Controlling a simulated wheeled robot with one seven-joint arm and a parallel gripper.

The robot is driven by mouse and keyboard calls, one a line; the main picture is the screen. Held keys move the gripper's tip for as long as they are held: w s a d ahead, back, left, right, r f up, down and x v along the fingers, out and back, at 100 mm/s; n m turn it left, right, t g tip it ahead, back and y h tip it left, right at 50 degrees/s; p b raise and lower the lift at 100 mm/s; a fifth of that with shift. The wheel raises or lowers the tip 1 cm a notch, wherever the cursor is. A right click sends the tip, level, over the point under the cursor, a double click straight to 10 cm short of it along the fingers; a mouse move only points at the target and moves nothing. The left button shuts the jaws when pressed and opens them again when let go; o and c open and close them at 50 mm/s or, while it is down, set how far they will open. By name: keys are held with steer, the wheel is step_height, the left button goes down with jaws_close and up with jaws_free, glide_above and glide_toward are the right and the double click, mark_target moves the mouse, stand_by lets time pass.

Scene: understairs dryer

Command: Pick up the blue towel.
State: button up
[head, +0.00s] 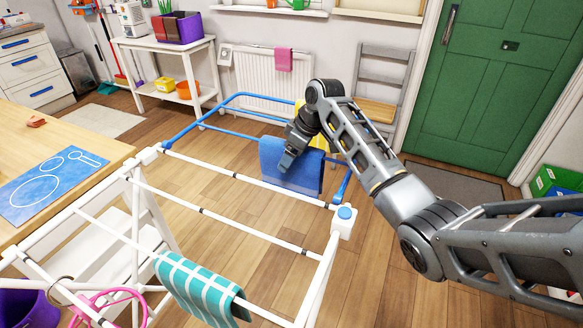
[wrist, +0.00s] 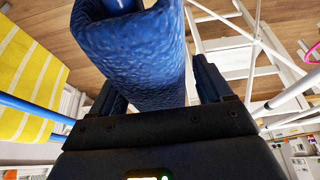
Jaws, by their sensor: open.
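The blue towel (head: 301,178) hangs folded over a rail of the drying rack (head: 226,172) in the head view. In the wrist view the towel (wrist: 135,55) fills the space between the two dark fingers. My gripper (head: 287,163) is at the towel's front face in the head view; it also shows in the wrist view (wrist: 158,80). The fingers stand apart, one on each side of the towel. I cannot tell whether either finger touches the cloth.
A yellow cloth (head: 319,131) hangs just behind the blue towel; it is striped in the wrist view (wrist: 28,75). A teal checked towel (head: 199,287) hangs on the near rails. A wooden counter (head: 85,152) stands left.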

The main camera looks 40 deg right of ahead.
stand_by(0.3)
steer(key=c, duration=1.4)
